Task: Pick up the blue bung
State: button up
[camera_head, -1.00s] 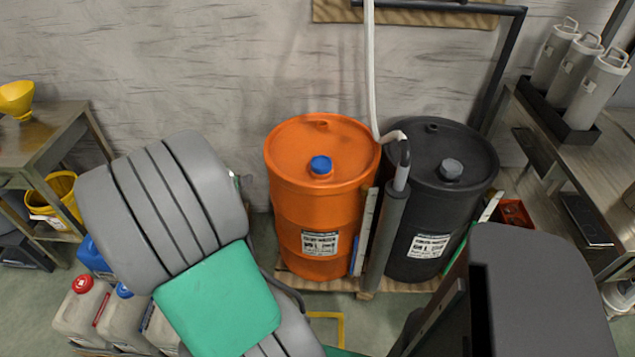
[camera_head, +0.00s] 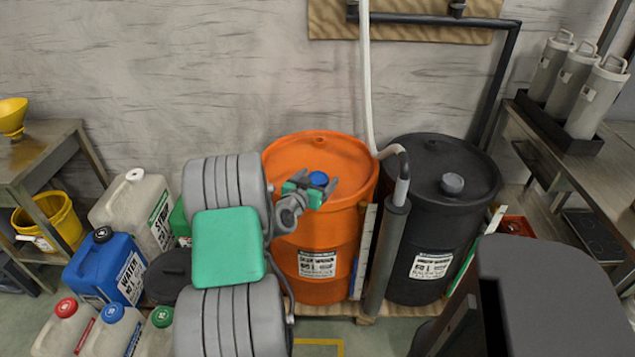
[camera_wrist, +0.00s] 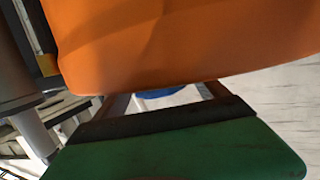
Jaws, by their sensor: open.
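The blue bung (camera_head: 318,179) sits on the top of the orange drum (camera_head: 318,148), toward its near side. My gripper (camera_head: 319,181) is open at the bung, with its fingers on either side of it in the head view. I cannot tell whether they touch it. In the wrist view, a small part of the blue bung (camera_wrist: 163,92) shows between the two fingers, just past the drum's edge. The orange drum (camera_wrist: 180,35) fills the upper part of that view and hides the fingertips and the rest of the bung.
A black drum (camera_head: 425,155) with a grey bung (camera_head: 452,183) stands to the right. A white hose (camera_head: 367,80) and a grey upright tube (camera_head: 384,255) are between the drums. Several jerrycans, including a blue one (camera_head: 95,268), stand at left.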

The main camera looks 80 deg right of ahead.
jog(key=shift+c, duration=0.4)
jog(key=c, duration=1.3)
jog(key=shift+r, duration=0.1)
